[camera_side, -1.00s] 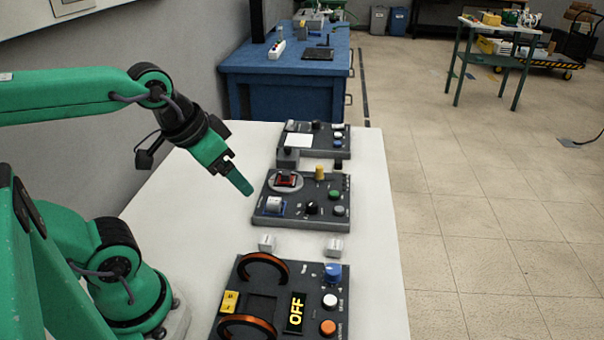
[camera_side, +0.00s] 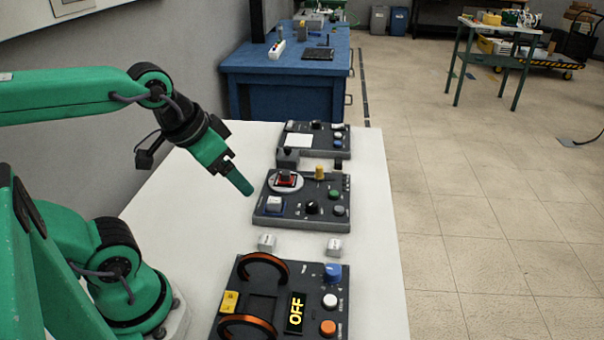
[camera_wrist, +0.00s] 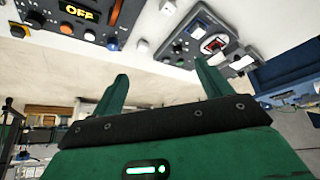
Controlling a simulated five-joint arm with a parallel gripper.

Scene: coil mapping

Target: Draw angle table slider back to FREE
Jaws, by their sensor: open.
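The middle dark panel (camera_side: 330,221) carries a round light disc (camera_side: 273,186) with a red part (camera_side: 286,179) on it. I take this as the angle table. A yellow upright knob (camera_side: 319,172) stands just right of the disc and may be the slider; its marking is too small to read. The disc with its red part also shows in the wrist view (camera_wrist: 213,44). My gripper (camera_side: 241,184) hangs left of this panel, above the white table, apart from everything. In the wrist view my gripper (camera_wrist: 161,83) has its fingers wide apart with nothing between them.
The near panel (camera_side: 247,301) has two copper coils and a display reading OFF. A far panel (camera_side: 325,145) lies beyond. The white table (camera_side: 180,225) is clear left of the middle panel.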

